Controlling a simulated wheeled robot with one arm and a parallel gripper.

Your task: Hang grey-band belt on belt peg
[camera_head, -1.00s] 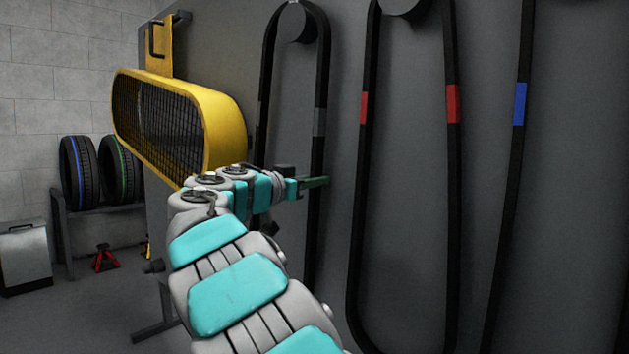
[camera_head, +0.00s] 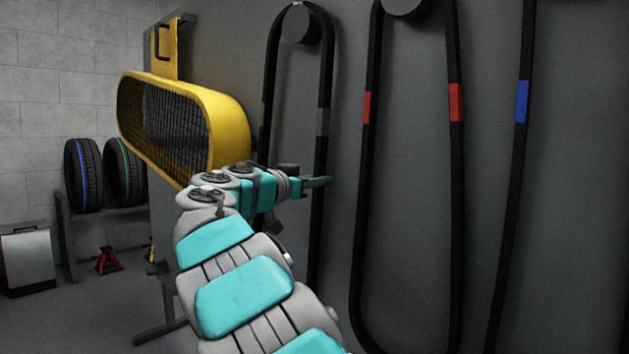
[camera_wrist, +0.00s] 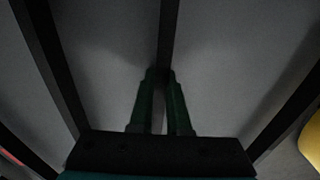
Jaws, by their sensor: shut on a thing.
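The grey-band belt (camera_head: 323,122) is a long black loop with grey bands. Its top lies around the round belt peg (camera_head: 300,24) on the dark wall panel, and its sides hang down. My gripper (camera_head: 325,181) is at the belt's right side, below the grey band. In the wrist view my green fingers (camera_wrist: 160,78) are closed on a dark strip of the belt (camera_wrist: 167,35). The lower end of the belt is hidden behind my arm.
Red-band (camera_head: 456,102) and blue-band (camera_head: 521,101) belts hang to the right. A yellow mesh guard (camera_head: 232,118) sticks out close to the left of my gripper. Tyres (camera_head: 84,175) stand on a rack at the far left.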

